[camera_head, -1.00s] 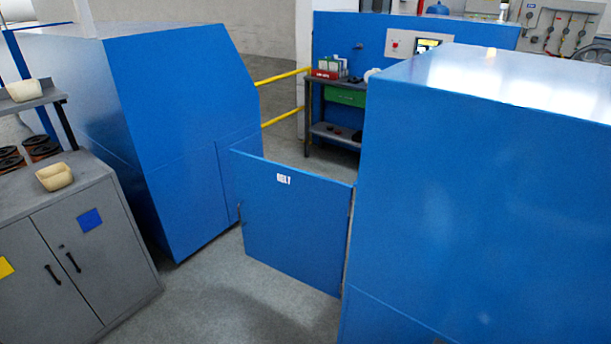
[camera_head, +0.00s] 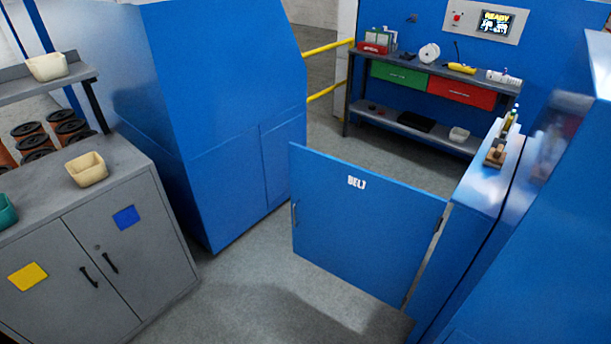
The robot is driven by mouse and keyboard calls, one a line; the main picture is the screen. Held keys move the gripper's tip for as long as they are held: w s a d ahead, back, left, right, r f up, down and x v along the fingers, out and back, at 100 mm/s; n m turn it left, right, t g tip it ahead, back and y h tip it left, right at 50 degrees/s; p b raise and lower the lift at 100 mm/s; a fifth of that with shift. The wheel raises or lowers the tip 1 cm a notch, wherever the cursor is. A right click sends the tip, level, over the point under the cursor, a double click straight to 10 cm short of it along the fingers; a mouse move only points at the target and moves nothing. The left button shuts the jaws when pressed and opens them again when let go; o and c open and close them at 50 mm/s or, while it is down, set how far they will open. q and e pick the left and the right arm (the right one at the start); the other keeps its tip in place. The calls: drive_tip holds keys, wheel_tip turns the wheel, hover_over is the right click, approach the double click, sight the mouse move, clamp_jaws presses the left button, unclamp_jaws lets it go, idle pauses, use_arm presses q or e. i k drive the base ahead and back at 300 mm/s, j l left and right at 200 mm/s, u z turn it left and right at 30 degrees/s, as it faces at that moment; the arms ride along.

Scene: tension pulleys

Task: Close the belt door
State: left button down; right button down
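The belt door (camera_head: 365,230) is a blue panel with a white "BELT"-like label, in the middle of the head view. Its right edge meets the blue machine (camera_head: 560,230) on the right. A small handle (camera_head: 294,214) is at its left edge. The door stands out across the floor toward the blue cabinet on the left, with a gap between them. Neither of my grippers is in view.
A large blue cabinet (camera_head: 225,110) stands at left, beside a grey cupboard (camera_head: 110,240) with bins and spools. A workbench (camera_head: 350,95) with green and red drawers stands behind the door. Grey floor (camera_head: 250,290) is clear in front. A yellow rail (camera_head: 328,47) is behind.

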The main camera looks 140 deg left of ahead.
sight(373, 232)
drive_tip(key=k+j+z, duration=0.1)
drive_tip(key=k+z, duration=0.3)
drive_tip(key=k+l+z, duration=0.1)
drive_tip(key=k+z, duration=0.35)
drive_tip(key=k+j, duration=0.1)
drive_tip(key=k, duration=0.85)
drive_tip(key=u, duration=3.55)
